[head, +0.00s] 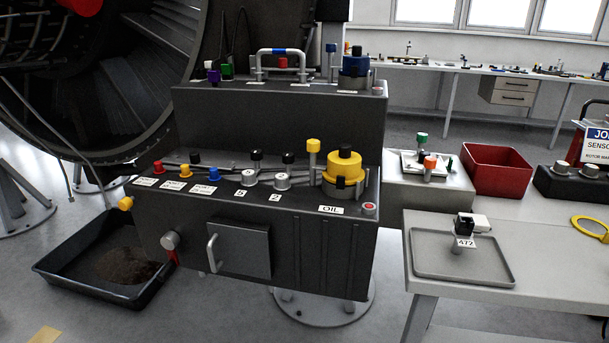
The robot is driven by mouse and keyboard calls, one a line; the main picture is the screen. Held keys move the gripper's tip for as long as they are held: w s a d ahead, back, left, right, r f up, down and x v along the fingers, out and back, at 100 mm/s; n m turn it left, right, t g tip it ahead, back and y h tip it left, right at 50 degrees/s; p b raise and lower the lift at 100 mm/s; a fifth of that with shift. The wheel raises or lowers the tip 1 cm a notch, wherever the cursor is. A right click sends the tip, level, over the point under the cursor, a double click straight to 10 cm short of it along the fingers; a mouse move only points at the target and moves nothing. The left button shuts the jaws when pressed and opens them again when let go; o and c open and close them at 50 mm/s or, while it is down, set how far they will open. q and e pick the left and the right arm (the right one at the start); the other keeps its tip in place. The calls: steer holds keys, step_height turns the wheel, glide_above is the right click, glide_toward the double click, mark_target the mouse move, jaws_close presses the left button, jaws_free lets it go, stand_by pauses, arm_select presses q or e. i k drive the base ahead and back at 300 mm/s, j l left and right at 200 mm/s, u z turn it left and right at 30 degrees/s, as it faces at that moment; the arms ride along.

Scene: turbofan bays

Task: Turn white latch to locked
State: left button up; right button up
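No part is clearly marked as the white latch. A small square door (243,250) sits closed-looking in the front of the dark engine-side cabinet (340,265), with a pale, upright bar handle (212,253) at its left edge. Left of it, a round pale grey knob (169,241) with a red lever (173,259) pointing down sticks out of the cabinet front. A white block (480,222) also shows on the black fixture labelled 472. I cannot tell locked from unlocked on any of these. Neither of my grippers is in view.
A black drip tray (60,270) lies on the floor at left. The yellow oil cap (343,165) and several knobs stand on the cabinet's step. A grey tray (430,262) lies on the right table (560,285); a red bin (497,170) stands behind it.

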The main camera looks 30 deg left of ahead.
mark_target(208, 63)
steer(key=u, duration=1.3)
